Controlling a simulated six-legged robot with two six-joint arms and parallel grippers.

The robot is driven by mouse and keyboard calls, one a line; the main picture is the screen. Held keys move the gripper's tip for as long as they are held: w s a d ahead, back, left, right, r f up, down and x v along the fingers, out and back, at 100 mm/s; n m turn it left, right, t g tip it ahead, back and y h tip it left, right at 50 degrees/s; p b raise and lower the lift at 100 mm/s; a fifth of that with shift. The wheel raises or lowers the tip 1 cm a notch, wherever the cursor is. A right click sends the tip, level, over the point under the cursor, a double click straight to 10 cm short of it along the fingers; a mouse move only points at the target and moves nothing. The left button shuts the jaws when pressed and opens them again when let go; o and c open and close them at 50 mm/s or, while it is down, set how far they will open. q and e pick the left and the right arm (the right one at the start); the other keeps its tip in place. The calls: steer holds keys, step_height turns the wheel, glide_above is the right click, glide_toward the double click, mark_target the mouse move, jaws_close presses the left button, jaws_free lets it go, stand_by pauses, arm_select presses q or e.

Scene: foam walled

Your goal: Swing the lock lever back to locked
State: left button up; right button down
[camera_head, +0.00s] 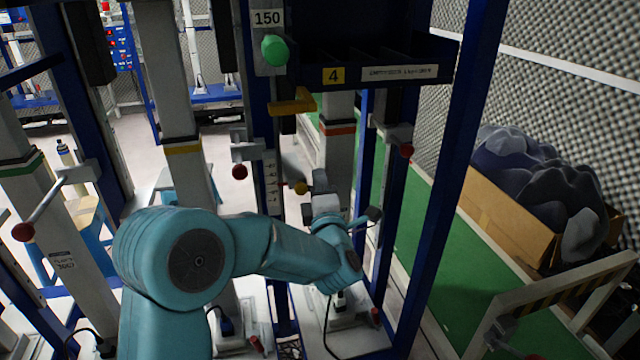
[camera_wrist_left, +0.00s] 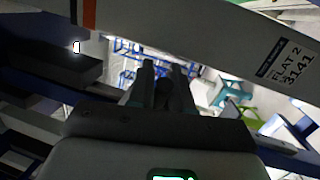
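My left arm comes in from the left in the head view. Its gripper (camera_head: 320,190) is beside a grey column with an orange-red band. A lever with a yellow ball knob (camera_head: 300,188) is just left of the gripper; I cannot tell if they touch. Other levers have red ball knobs, at left of the gripper (camera_head: 240,171) and at upper right (camera_head: 406,150). Which one is the lock lever is not clear. In the wrist view the dark fingers (camera_wrist_left: 166,85) point ahead with something dark between them; whether they grip it is unclear. My right gripper is not in view.
Blue uprights (camera_head: 450,190) and grey columns (camera_head: 170,90) stand close around the arm. A dark blue bin shelf (camera_head: 400,72) hangs above. A green floor strip (camera_head: 420,215) and a cardboard box (camera_head: 510,215) of dark lumps lie right. A column labelled FLAT 2 3141 (camera_wrist_left: 220,35) crosses the wrist view.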

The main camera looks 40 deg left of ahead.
arm_select(q)
jaws_close()
steer(key=m+t+h+b, duration=0.1)
steer(key=b, duration=0.1)
steer(key=h+b, duration=0.1)
steer(key=b, duration=0.1)
steer(key=s+m+t+h+b, duration=0.1)
steer(key=b, duration=0.1)
steer(key=shift+d+f+m+t, duration=0.2)
steer(key=shift+d+m+t, duration=0.05)
steer(key=shift+m+t, duration=0.05)
steer(key=shift+h, duration=0.5)
steer(key=shift+d+r+m, duration=0.1)
steer(key=shift+r+m, duration=0.1)
steer(key=shift+m, duration=0.1)
steer(key=o, duration=0.6)
jaws_free()
